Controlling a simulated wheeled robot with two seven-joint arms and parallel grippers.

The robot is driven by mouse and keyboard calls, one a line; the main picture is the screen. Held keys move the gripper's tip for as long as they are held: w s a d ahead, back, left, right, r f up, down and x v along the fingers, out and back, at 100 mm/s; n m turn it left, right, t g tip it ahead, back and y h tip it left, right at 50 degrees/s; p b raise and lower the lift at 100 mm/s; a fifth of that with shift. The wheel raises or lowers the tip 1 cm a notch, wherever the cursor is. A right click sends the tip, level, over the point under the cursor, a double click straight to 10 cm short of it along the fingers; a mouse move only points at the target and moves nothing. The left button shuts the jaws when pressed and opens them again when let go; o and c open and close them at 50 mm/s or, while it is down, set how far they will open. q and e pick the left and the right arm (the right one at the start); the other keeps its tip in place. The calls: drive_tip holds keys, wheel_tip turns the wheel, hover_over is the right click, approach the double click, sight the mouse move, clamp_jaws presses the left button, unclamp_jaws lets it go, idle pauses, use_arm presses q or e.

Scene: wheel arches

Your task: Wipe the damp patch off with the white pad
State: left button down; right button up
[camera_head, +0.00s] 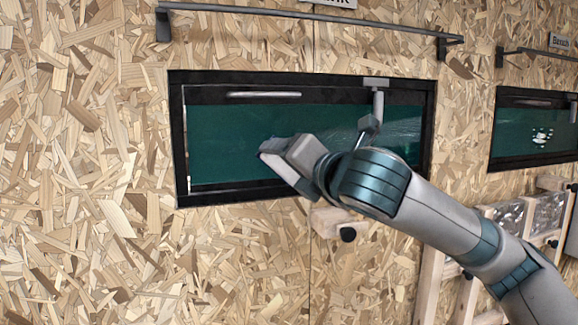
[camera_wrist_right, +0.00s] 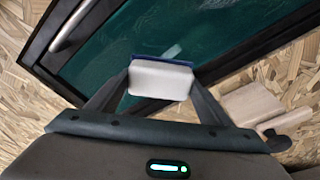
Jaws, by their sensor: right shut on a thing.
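My right gripper (camera_head: 284,151) is shut on the white pad (camera_wrist_right: 160,82), which has a blue layer along its far edge. In the head view only a small edge of the pad (camera_head: 268,145) shows at the gripper's tip. The pad is in front of the dark green pane (camera_head: 225,135), left of its middle; I cannot tell whether it touches. Faint pale streaks, apparently the damp patch (camera_head: 402,128), show on the pane's right part, partly hidden by my arm and a grey bracket. Faint marks (camera_wrist_right: 200,22) also show in the wrist view. My left gripper is out of view.
The pane has a black frame (camera_head: 177,140), a grey handle (camera_head: 264,94) and a grey bracket (camera_head: 377,95). A rail (camera_head: 310,17) runs above. A wooden block (camera_head: 335,222) juts out below. Another window (camera_head: 510,125) with white spots is at right.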

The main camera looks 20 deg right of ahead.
drive_tip(key=shift+w, duration=0.7)
drive_tip(key=shift+d, duration=0.1)
drive_tip(key=shift+s+d, duration=0.1)
drive_tip(key=shift+d, duration=1.8)
drive_tip(key=shift+a, duration=0.1)
drive_tip(key=shift+a, duration=1.95)
drive_tip(key=shift+s, duration=0.1)
